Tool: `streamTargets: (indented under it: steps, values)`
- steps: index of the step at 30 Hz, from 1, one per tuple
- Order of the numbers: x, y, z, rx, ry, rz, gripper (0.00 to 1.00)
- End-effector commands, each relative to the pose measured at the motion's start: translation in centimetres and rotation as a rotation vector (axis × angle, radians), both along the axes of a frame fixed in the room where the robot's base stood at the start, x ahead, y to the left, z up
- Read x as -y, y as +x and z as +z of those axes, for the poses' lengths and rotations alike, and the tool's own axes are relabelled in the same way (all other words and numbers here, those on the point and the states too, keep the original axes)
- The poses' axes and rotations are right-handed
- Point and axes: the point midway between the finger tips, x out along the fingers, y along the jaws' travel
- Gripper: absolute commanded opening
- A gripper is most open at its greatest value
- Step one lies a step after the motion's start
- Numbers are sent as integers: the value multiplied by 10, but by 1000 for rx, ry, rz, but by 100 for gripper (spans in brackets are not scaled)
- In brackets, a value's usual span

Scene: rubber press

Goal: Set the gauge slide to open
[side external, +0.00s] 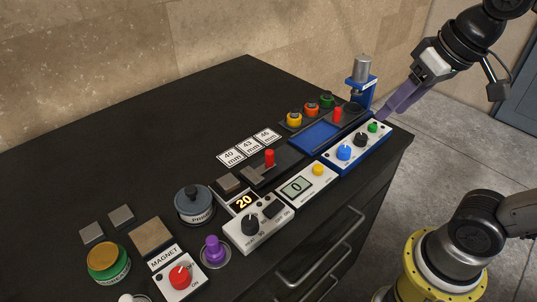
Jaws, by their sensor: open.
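Two red upright handles stand on dark slide tracks. One red handle (337,115) is at the back right, beside a blue recessed plate (318,133) and near a blue stand with a grey cylinder (361,68). The other red handle (269,158) is on a dark track (285,165) near the middle, beside the mm cards. No slide label is readable, so I cannot tell which is the gauge slide or its setting. My gripper (382,117), with purple fingers, is open and empty. Its tips are close to the right end of the blue knob panel (345,154), near its green knob (373,127).
Yellow, orange and green buttons (311,109) sit behind the blue plate. White mm cards (248,147) lie behind the middle track. The black bench top (130,145) is clear at the back left.

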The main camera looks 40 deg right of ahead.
Motion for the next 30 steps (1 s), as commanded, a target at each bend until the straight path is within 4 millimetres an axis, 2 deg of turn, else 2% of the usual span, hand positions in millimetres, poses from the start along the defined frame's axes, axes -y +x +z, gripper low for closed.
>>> streamTargets:
  steps: [1, 4, 9, 14, 18, 23, 25, 30]
  values:
    - [-3, 16, 8, -25, 9, -11, 57]
    - [-10, 47, 21, -73, 25, -34, 57]
    - [-28, 105, 26, -167, 39, -60, 57]
    - [-50, 160, 12, -256, 35, -63, 57]
    - [-71, 198, -15, -326, 21, -44, 57]
    - [-87, 220, -47, -388, 2, -18, 57]
    - [-91, 222, -58, -412, -5, -11, 57]
    - [-95, 221, -72, -429, -12, -1, 57]
